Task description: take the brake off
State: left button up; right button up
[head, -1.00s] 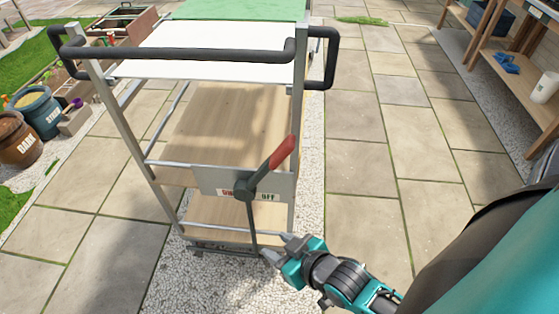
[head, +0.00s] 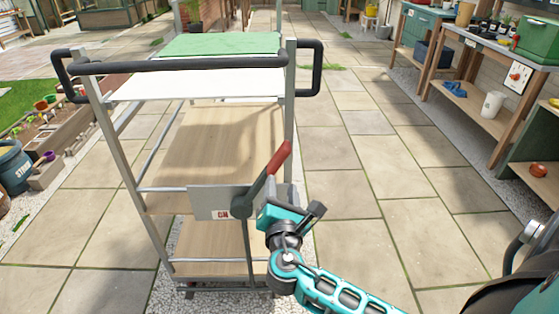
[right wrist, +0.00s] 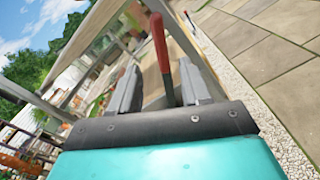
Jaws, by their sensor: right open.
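The brake lever (head: 271,177) with its red grip is on the plate (head: 208,202) at the near end of the cart (head: 290,115). It slants up to the right from its dark pivot. The ON label shows on the plate; my gripper hides the OFF side. My right gripper (head: 279,194) is at the lever, just below the red grip. In the right wrist view the open fingers (right wrist: 160,86) stand on either side of the lever's dark shaft, and the red grip (right wrist: 160,42) sticks out beyond them. I cannot tell whether either finger touches it. My left gripper is not in view.
The cart's black handle bar (head: 180,65) runs above the lever. A green mat (head: 222,44) lies on its top. Workbenches (head: 490,60) stand at the right. Planters and a blue bucket (head: 14,168) are at the left. Paving right of the cart is clear.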

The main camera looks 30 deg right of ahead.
aim_at(280, 164)
jog(key=b+x, duration=0.1)
jog(key=x, duration=1.1)
jog(key=shift+w+d, duration=0.2)
grip_shut()
